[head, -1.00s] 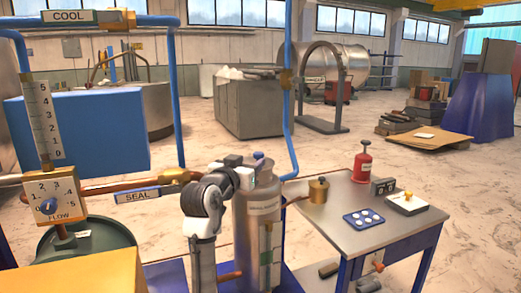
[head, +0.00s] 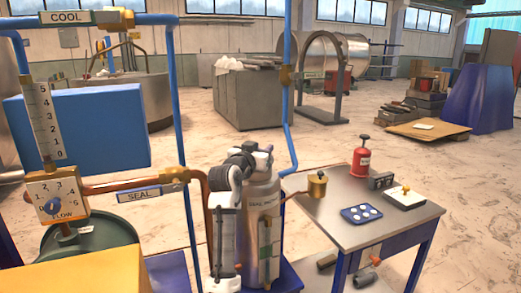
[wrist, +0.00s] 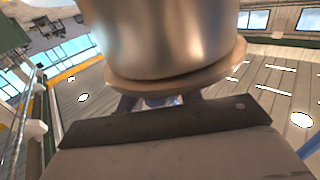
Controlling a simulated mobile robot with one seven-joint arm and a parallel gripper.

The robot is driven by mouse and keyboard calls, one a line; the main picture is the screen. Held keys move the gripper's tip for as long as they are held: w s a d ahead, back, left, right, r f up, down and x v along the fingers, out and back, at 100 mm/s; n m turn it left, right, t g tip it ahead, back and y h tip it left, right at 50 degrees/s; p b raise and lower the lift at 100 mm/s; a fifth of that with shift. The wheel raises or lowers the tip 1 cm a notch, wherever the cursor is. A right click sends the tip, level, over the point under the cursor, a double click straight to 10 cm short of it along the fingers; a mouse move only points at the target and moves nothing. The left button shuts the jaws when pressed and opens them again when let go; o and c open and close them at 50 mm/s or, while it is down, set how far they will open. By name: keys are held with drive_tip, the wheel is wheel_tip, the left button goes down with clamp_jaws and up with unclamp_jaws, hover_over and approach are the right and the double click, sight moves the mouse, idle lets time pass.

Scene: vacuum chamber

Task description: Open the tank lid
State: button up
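The steel tank (head: 262,208) stands upright in the lower middle of the head view, with a label on its front and a sight glass on its side. Its top and any lid are mostly hidden by my arm. My arm rises in front of the tank's left side and bends over at its top. My gripper (head: 264,152) seems to be at or just above the tank top; its fingers cannot be made out. The wrist view shows a shiny rounded metal body (wrist: 165,35) with a rim, close to the camera; I cannot tell whether it is gripped.
Copper pipe, a SEAL tag (head: 139,194) and a green drum (head: 95,245) crowd the left. Open floor lies behind.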

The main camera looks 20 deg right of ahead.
clamp_jaws()
